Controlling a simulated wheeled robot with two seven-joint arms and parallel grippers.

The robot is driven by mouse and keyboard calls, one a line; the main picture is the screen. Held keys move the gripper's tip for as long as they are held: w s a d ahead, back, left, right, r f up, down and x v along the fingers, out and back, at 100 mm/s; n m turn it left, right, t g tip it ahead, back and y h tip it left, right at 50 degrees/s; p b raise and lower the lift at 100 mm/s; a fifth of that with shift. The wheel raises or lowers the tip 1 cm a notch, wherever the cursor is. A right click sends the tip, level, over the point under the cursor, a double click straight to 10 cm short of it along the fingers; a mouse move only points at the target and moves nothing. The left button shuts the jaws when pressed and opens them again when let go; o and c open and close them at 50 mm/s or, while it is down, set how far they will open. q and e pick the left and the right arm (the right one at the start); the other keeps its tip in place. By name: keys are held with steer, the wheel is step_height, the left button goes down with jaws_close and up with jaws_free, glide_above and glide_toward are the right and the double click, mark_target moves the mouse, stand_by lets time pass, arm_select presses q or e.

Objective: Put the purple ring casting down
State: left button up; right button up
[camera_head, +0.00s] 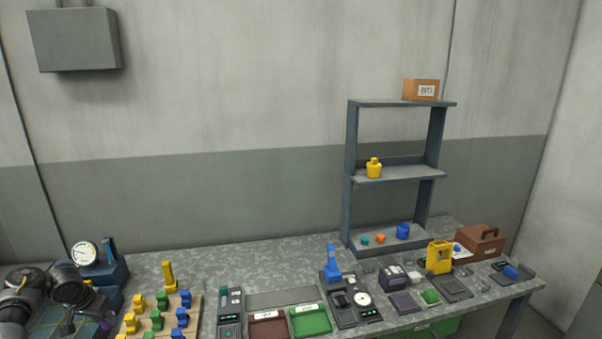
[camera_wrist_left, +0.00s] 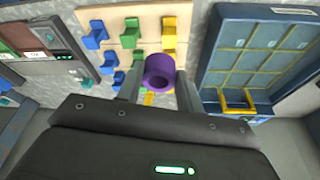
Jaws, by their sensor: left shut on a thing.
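My left gripper (camera_wrist_left: 160,85) is shut on the purple ring casting (camera_wrist_left: 161,59), which sits between its fingertips in the left wrist view. In the head view the ring casting (camera_head: 107,323) shows only as a small purple patch at the lower left, beside my dark left arm. The ring is between the wooden board (camera_head: 195,326) with colored pieces and the blue compartment tray (camera_wrist_left: 210,62). I cannot tell its exact height. My right gripper is not in view.
The board carries several yellow, green and blue pieces. A dial gauge (camera_head: 85,253) stands behind my left arm. Red (camera_head: 268,328) and green (camera_head: 310,320) trays, then a shelf rack (camera_head: 352,180), stand farther right.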

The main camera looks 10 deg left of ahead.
arm_select(q)
steer(key=shift+s+f+m, duration=1.15)
steer(key=shift+s+m, duration=0.25)
steer(key=shift+s, duration=3.65)
steer(key=w+d+r+n+y, duration=0.1)
steer(key=w+d+r+n, duration=0.15)
steer(key=d, duration=0.75)
steer(key=w+d+r+n, duration=0.1)
steer(key=w+d+n, duration=0.2)
steer(key=d, duration=0.7)
steer(key=w+d+r+n+y, duration=0.1)
steer(key=w+d+n, duration=0.2)
steer(key=d, duration=0.7)
steer(key=s+d+r+m+h, duration=0.15)
steer(key=d+r+m, duration=0.25)
steer(key=d, duration=0.6)
steer(key=s+d+r+m+h, duration=0.1)
steer(key=s+d+r+m, duration=0.3)
steer(key=d, duration=0.6)
steer(key=s+d+r+m+h, duration=0.2)
steer(key=d+r+m, duration=0.3)
steer(key=d, duration=0.5)
steer(key=s+a+m+g, duration=0.1)
steer(key=s+a+m, duration=0.2)
steer(key=s+m, duration=0.1)
step_height(320, 180, down, 14)
steer(key=b, duration=1.4)
steer(key=shift+f, duration=0.2)
